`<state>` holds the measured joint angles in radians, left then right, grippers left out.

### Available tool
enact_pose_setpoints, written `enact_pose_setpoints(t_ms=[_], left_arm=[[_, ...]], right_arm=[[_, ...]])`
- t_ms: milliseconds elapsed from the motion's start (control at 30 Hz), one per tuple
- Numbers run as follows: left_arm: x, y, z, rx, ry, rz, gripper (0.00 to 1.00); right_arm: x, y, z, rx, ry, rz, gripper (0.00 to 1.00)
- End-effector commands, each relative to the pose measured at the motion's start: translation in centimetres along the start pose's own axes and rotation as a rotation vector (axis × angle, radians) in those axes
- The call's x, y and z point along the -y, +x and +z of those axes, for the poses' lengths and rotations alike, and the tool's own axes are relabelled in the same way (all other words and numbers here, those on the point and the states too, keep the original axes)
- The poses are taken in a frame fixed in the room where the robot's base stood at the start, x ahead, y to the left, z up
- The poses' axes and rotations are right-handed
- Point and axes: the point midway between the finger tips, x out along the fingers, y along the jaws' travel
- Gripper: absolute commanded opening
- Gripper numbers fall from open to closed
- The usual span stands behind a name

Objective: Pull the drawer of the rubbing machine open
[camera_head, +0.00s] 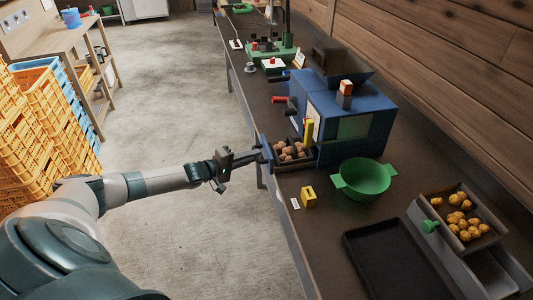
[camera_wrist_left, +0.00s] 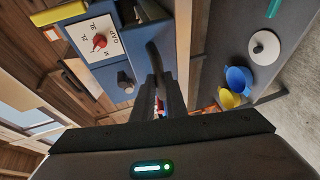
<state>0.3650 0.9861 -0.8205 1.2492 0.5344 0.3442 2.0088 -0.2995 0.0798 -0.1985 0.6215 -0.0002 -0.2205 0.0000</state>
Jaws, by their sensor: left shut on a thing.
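The rubbing machine (camera_head: 352,128) is a blue box with a dark hopper, standing on the long bench. Its drawer (camera_head: 296,165) sticks out at the front left, over the bench edge, with brown chestnuts (camera_head: 291,150) in it. My left gripper (camera_head: 258,156) reaches in from the left to the drawer's front and is shut on the drawer handle. In the left wrist view the fingers (camera_wrist_left: 158,98) close around the dark handle (camera_wrist_left: 154,62). The machine's blue front there bears a white gap label (camera_wrist_left: 93,40) with a red knob. My right gripper is out of view.
A green bowl (camera_head: 362,179), a yellow block (camera_head: 309,196) and a black tray (camera_head: 396,262) lie on the bench nearer me. A tray of yellowish chestnuts (camera_head: 484,207) is at the right. Yellow crates (camera_head: 35,125) stand at the left. The floor between is clear.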

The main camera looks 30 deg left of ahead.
Motion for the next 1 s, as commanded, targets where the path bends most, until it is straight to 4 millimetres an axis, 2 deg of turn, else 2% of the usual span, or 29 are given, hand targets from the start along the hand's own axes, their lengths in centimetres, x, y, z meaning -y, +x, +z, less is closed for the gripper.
enact_pose_setpoints(t_ms=[200,567,600,633,1000], left_arm=[[0.5,-1.6,-0.6,0.0,0.0,-0.001,0.0],[0.5,-1.6,-0.7,0.0,0.0,-0.001,0.0],[0.5,-1.6,-0.7,0.0,0.0,-0.001,0.22],[0.5,-1.6,-0.7,0.0,0.0,-0.001,0.29],[0.4,-1.7,-0.7,0.0,0.0,0.0,0.31]], right_arm=[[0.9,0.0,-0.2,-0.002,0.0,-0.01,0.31],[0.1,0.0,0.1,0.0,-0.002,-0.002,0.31],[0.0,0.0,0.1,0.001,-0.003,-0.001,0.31],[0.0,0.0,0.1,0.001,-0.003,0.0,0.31],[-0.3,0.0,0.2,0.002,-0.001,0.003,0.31]])
